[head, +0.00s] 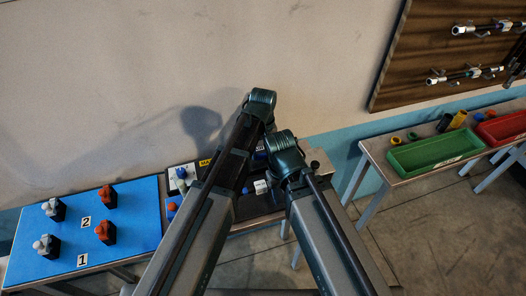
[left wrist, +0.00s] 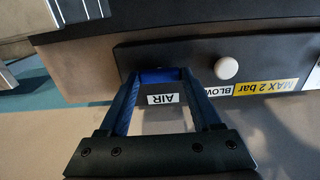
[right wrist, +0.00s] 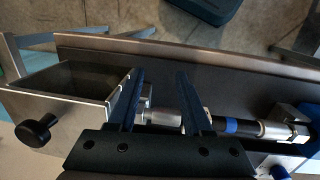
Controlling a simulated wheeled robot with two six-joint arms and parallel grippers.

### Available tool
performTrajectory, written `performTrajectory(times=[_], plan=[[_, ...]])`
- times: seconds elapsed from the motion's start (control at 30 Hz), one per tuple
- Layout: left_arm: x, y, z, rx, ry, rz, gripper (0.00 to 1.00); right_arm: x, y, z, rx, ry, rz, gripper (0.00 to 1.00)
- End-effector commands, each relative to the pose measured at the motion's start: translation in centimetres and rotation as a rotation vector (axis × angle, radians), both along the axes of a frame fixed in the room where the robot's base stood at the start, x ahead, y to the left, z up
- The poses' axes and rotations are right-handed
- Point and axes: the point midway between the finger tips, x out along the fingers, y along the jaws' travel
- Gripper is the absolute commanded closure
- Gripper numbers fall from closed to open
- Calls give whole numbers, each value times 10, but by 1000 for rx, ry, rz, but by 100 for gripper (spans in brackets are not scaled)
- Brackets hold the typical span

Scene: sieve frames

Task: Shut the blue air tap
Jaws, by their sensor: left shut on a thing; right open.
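The blue air tap (left wrist: 157,75) shows in the left wrist view as a blue piece between my fingertips, on a dark panel above the AIR label (left wrist: 164,98). My left gripper (left wrist: 158,80) is shut on it, a finger at either side. Much of the tap is hidden, so I cannot tell its exact turn. In the head view my own arms cover most of this spot. My right gripper (right wrist: 157,76) is open in the right wrist view, over or near a silver fitting (right wrist: 160,117). I see nothing held in it.
A white knob (left wrist: 226,68) and a yellow MAX 2 bar label (left wrist: 265,87) are on the panel. Near my right gripper are a metal trough (right wrist: 70,85) and a black knob (right wrist: 36,130). A blue board (head: 140,232) with taps lies left; a green tray (head: 437,151) stands right.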

Motion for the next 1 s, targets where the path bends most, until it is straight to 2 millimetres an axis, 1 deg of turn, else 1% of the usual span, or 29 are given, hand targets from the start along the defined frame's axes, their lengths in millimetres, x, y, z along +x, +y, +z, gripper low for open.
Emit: performTrajectory(times=[0.57, 0.6, 0.73, 0.77, 1.0], plan=[[0, 0, 0, 0, 0, 31, 91, 0, 0, 0, 0, 0, 0, 50], [0, 0, 0, 0, 0, 31, 31, 0, 0, 0, 0, 0, 0, 50], [0, 0, 0, 0, 0, 30, 8, 0, 0, 0, 0, 0, 0, 50], [0, 0, 0, 0, 0, 30, 5, 0, 0, 0, 0, 0, 0, 50], [0, 0, 0, 0, 0, 29, 5, 0, 0, 0, 0, 0, 0, 50]])
